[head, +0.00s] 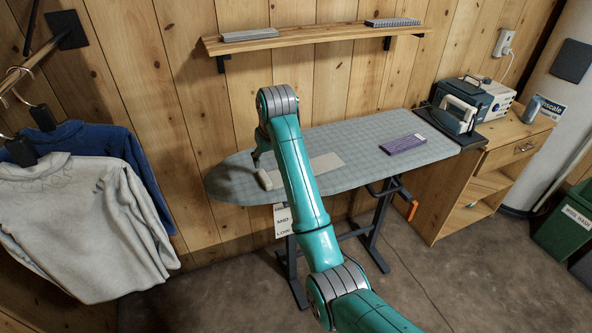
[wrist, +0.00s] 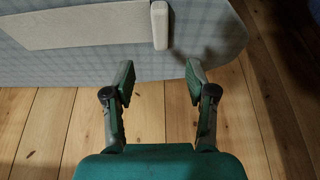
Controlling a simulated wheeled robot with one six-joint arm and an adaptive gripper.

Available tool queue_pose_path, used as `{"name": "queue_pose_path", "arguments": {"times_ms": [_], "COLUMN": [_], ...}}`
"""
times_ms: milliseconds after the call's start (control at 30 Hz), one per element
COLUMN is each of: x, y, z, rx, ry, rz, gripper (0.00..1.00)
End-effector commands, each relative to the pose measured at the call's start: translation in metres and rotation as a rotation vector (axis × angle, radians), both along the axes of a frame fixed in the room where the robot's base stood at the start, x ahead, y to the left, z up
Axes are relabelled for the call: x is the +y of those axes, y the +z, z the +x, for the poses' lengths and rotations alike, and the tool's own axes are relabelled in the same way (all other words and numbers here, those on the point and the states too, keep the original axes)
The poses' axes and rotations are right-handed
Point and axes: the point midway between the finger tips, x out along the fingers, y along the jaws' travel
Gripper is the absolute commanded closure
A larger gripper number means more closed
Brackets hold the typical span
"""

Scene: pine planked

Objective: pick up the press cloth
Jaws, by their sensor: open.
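A flat beige cloth, which looks like the press cloth (head: 325,163), lies on the grey checked ironing board (head: 360,128). A thick pale bar or roll (head: 264,180) lies along its end nearest the board's rounded tip. In the wrist view the cloth (wrist: 80,22) and its bar (wrist: 160,25) are at the top. My gripper (wrist: 160,80) is open and empty, its fingers apart below the bar in that view, not touching it. In the head view my arm crosses in front of the cloth, hides part of it, and mostly hides the gripper.
A purple folded item (head: 403,144) lies farther right on the board. An iron (head: 460,112) stands at the board's right end, beside a wooden cabinet (head: 480,190). A shelf (head: 310,37) juts from the plank wall above. Hanging sweatshirts (head: 80,225) are at left.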

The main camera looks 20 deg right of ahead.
Motion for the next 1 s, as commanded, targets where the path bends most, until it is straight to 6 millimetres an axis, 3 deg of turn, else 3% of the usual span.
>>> {"name": "queue_pose_path", "arguments": {"times_ms": [300,567,1000], "x": [0.001,0.002,0.003], "y": [-0.035,-0.052,-0.097], "z": [0.015,0.022,0.039], "rx": [0.006,0.003,0.002], "ry": [0.000,0.000,0.000], "rz": [0.001,0.000,0.000], "gripper": [0.44,0.44,0.44]}}
